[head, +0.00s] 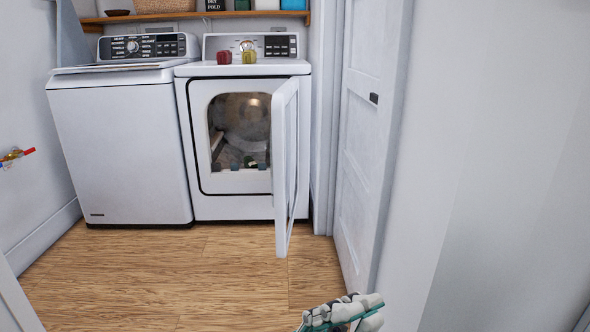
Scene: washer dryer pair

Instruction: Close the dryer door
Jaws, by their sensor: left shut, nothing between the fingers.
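The white dryer (207,204) stands on the right of the pair, at the back. Its door (279,170) stands open, swung out toward me from the right side of the front. The round-cornered opening shows a metal drum inside. My left gripper (340,313) is at the bottom edge of the head view, right of centre. It is shut and empty, well in front of the door and apart from it. My right gripper is out of view.
A white washer (120,150) stands left of the dryer. A red item (223,57) and a yellow item (249,57) sit on the dryer top. A white room door (362,150) and a wall bound the right. Wood floor (170,275) in front is clear.

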